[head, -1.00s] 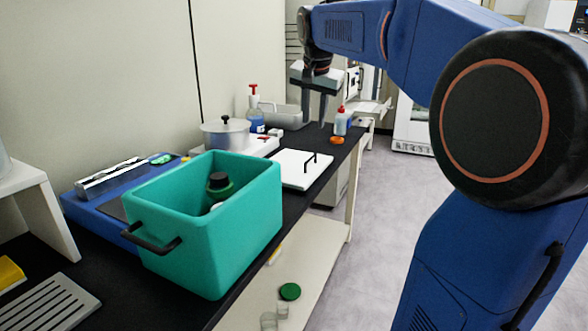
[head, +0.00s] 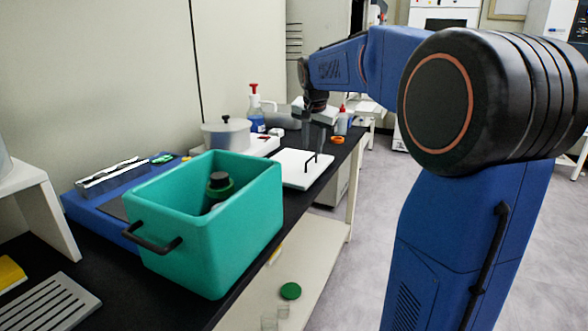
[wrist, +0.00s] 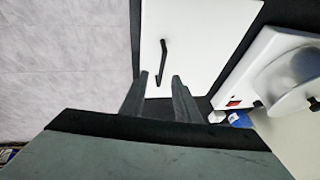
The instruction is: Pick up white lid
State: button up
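The white lid (head: 291,170) is a flat white plate with a thin black handle (head: 311,162) standing up from it. It lies on the black bench top behind the teal box. In the wrist view the lid (wrist: 200,40) fills the upper middle, with its black handle (wrist: 162,60) near its left part. My gripper (head: 313,146) is above the lid's handle side, pointing down. In the wrist view my gripper (wrist: 160,80) has its two fingers apart, with the handle's near end between their tips in the picture. Nothing is held. The exact height gap is hard to tell.
A teal box (head: 215,235) with black handles stands in front of the lid. A hot plate with a metal pot (head: 226,134) sits left of the lid. A spray bottle (head: 255,112), an orange ring (head: 337,140) and a small red-capped bottle (head: 342,122) stand behind.

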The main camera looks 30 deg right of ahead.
aim_at(311, 158)
jog(key=shift+a+x, duration=0.15)
jog(key=shift+x, duration=1.2)
jog(key=shift+a+x, duration=0.15)
jog(key=shift+x, duration=1.15)
jog(key=shift+f, duration=0.1)
grip_shut()
